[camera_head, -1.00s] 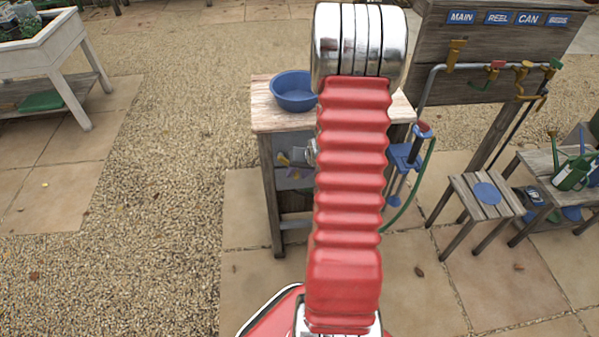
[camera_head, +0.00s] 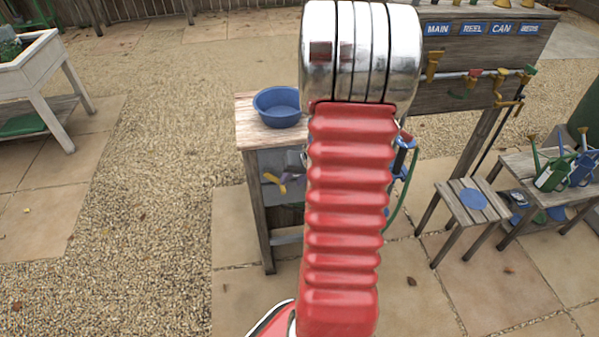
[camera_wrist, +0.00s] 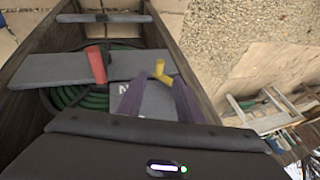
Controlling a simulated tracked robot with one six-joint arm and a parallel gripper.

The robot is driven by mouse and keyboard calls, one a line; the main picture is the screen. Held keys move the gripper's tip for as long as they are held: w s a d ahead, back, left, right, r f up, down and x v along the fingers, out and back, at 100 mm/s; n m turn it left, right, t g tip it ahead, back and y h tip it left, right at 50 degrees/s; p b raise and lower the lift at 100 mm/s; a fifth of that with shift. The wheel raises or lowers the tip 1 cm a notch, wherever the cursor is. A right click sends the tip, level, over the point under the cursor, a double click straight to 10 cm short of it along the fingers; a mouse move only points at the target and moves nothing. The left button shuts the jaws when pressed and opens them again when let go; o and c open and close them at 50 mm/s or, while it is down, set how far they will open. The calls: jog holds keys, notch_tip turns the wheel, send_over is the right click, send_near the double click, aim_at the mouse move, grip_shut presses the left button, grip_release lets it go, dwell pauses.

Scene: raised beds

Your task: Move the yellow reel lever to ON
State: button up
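The yellow lever (camera_wrist: 161,70) shows in the wrist view, standing up at the edge of a grey plate (camera_wrist: 152,103) that carries a partly hidden letter "N". My gripper (camera_wrist: 157,83) has two purple fingers spread apart, one on each side of the plate. The lever is just beyond the fingertips and roughly between them; I cannot tell whether either touches it. Below is a coiled green hose (camera_wrist: 70,97) in a dark-sided frame. In the head view, a small yellow piece (camera_head: 271,178) shows under the wooden table, while my arm hides much around it.
A red upright piece (camera_wrist: 96,65) stands left of the lever. In the head view, a blue basin (camera_head: 280,107) sits on the wooden table (camera_head: 256,131). A sign board (camera_head: 470,52) with coloured taps, a stool (camera_head: 447,203) and a bench with watering cans stand right. Gravel at left is clear.

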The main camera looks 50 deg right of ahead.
jog(key=shift+v, duration=2.85)
jog(key=s+a+r+n, duration=0.2)
jog(key=a+r, duration=0.4)
jog(key=a, duration=0.5)
jog(key=s+a+r+n, duration=0.3)
jog(key=a+r, duration=0.3)
jog(key=a, duration=0.6)
jog(key=s+a+r+n, duration=0.2)
jog(key=a+r, duration=0.5)
jog(key=a, duration=0.4)
jog(key=shift+s+a+n, duration=0.15)
jog(key=shift+a+n, duration=0.05)
jog(key=shift+n, duration=0.5)
jog(key=shift+r, duration=0.15)
